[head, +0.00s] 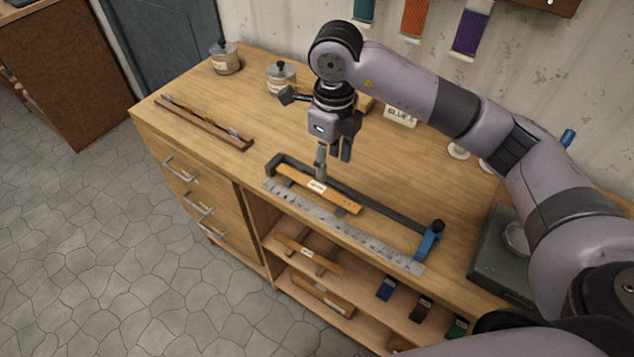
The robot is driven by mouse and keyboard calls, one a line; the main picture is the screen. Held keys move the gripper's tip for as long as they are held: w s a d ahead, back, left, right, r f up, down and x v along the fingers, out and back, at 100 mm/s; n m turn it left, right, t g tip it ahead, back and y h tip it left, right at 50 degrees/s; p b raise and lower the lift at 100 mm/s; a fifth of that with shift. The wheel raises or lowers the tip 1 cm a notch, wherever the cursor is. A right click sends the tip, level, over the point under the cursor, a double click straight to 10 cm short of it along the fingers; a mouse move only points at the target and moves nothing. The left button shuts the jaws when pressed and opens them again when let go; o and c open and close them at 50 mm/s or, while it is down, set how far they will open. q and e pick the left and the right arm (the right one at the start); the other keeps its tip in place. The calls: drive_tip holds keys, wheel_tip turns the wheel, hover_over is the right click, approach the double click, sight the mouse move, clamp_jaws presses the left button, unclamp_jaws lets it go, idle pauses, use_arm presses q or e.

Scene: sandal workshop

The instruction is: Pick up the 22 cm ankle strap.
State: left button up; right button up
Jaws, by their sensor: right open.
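A tan leather strap (341,199) with a small white label lies on the workbench, between a dark bar clamp and a steel ruler. The label is too small to read, so I cannot tell if it is the 22 cm one. A similar labelled tan strap (325,262) lies on the upper shelf under the bench top. My right gripper (325,137) is open, with its fingers spread, above the bench near the left part of the bench-top strap. A grey-green upright piece stands between gripper and strap; I cannot tell what it belongs to. My left gripper is not in view.
The bar clamp (385,209) with a blue handle lies behind the strap, the steel ruler (345,228) in front. Two lidded pots (225,62) (282,78) and a slim wooden tray (205,124) stand left. A dark green box (498,257) sits right.

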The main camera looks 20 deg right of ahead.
sight(329, 193)
drive_tip(key=f, duration=0.3)
drive_tip(key=shift+w+d+f+p, duration=0.1)
drive_tip(key=shift+w+p, duration=0.1)
drive_tip(key=shift+p, duration=0.15)
drive_tip(key=shift+f, duration=0.55)
drive_tip(key=shift+f+p, duration=0.3)
drive_tip(key=shift+p, duration=0.05)
wheel_tip(329, 193, down, 4)
drive_tip(key=shift+r+p, duration=0.15)
drive_tip(key=shift+p, duration=0.75)
drive_tip(key=shift+f, duration=0.5)
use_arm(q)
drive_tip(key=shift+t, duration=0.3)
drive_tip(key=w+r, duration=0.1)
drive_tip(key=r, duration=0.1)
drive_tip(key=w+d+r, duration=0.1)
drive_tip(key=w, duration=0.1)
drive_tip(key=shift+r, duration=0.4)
use_arm(e)
drive_tip(key=shift+w, duration=0.1)
drive_tip(key=c, duration=0.4)
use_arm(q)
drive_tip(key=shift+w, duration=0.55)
use_arm(e)
drive_tip(key=c, duration=0.5)
